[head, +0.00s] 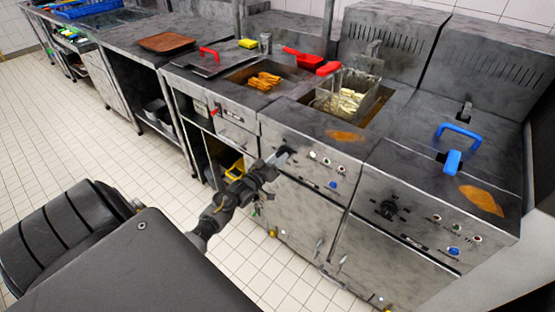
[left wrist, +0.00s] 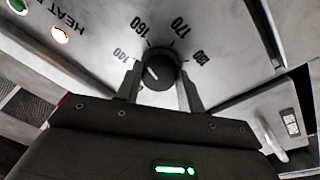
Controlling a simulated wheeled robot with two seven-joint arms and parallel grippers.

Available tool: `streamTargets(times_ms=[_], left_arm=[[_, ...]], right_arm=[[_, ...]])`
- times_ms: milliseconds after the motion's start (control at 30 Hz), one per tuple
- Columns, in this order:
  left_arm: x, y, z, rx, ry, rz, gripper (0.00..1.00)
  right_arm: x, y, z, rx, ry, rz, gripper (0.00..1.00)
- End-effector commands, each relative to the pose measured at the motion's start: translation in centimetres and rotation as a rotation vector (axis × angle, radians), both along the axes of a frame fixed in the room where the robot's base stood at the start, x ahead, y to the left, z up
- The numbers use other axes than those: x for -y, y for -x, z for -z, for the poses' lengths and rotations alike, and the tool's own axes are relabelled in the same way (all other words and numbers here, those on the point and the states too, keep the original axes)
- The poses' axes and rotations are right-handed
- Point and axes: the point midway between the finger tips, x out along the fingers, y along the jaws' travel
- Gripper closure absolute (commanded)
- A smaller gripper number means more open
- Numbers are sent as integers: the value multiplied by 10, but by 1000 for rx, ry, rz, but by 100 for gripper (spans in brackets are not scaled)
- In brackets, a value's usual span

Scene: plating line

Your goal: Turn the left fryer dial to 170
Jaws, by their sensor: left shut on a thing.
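The left fryer dial (left wrist: 160,74) is a round black knob in the left wrist view. Printed numbers 140, 160, 170 and what looks like 180 run around its upper side. Its short white pointer line slants to the upper left, roughly between 140 and 160. My left gripper (left wrist: 158,80) is shut on the dial, one finger on each side of it. In the head view my left gripper (head: 274,163) reaches the front panel of the left fryer (head: 305,168), and the arm partly hides the dial there. My right gripper is not in view.
A wire basket of fries (head: 345,101) sits in the left fryer's well. The right fryer, with its own black dial (head: 388,208) and blue-handled lid (head: 459,138), stands to the right. A counter with a brown board (head: 167,42) runs left. The tiled floor is clear.

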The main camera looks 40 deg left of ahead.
Motion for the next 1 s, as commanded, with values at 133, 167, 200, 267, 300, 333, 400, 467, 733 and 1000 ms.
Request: streamTargets(times_ms=[133,167,200,267,300,333,400,467,733,1000], left_arm=[[-3,-3,-9,14,-143,-2,85],[-3,-3,-9,14,-172,-3,85],[-2,-3,-9,12,-209,-2,85],[-2,-3,-9,11,-266,-2,85],[-3,-3,-9,11,-304,-3,85],[-2,-3,-9,11,-332,-3,85],[-2,-3,-9,9,-399,-3,85],[-2,-3,-10,7,-455,-3,85],[-2,-3,-10,3,-693,-6,85],[-3,-3,-10,-3,-869,-8,85]], right_arm=[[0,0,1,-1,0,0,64],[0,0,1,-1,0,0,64],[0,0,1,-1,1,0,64],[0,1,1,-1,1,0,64],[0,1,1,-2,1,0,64],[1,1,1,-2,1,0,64],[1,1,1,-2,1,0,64],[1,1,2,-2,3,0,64],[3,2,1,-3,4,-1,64],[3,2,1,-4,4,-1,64]])
